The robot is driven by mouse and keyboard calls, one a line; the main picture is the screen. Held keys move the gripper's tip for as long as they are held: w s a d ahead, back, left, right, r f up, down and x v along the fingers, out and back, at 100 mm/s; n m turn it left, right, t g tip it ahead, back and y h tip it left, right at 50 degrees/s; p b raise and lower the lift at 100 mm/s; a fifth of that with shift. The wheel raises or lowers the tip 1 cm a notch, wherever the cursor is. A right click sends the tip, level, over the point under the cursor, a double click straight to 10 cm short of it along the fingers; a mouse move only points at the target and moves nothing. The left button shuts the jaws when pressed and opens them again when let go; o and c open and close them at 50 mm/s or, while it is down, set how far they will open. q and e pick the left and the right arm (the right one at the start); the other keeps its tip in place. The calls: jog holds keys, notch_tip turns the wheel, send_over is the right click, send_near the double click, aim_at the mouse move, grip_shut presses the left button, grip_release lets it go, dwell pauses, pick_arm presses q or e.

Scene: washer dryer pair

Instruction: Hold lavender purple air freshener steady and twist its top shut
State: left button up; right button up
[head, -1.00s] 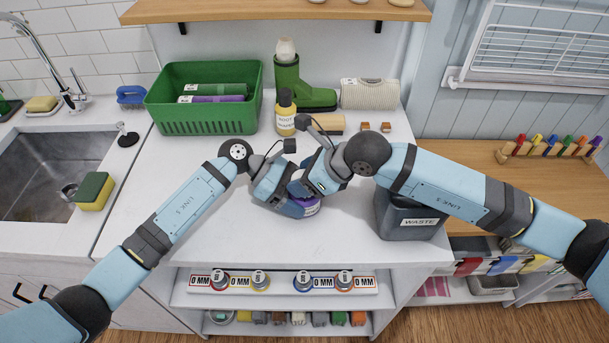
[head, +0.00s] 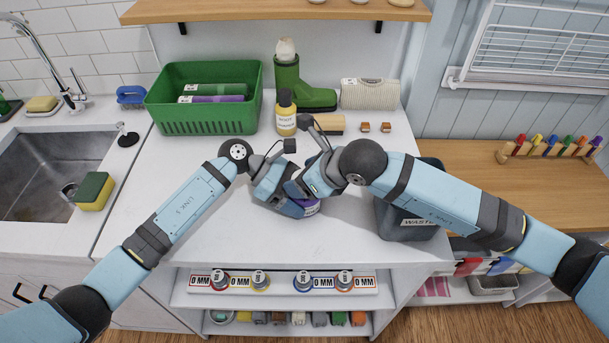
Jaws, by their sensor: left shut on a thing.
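The purple air freshener (head: 312,207) stands on the white counter (head: 235,232) near the middle. Only a strip of its purple and pale side shows; the grippers hide most of it. My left gripper (head: 291,203) comes in from the left and is shut on its body, low down. My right gripper (head: 303,188) comes from the right and is at the top of the air freshener, just above the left gripper. Its fingertips are hidden, so I cannot tell how far they are closed. The top itself is hidden too.
A dark waste bin (head: 407,226) stands right of the grippers, beneath my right arm. Behind are a yellow bottle (head: 286,118), a green boot (head: 305,92) and a green basket (head: 205,126). A sink (head: 45,170) is at the left. The counter's front left is clear.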

jog(key=v, duration=1.2)
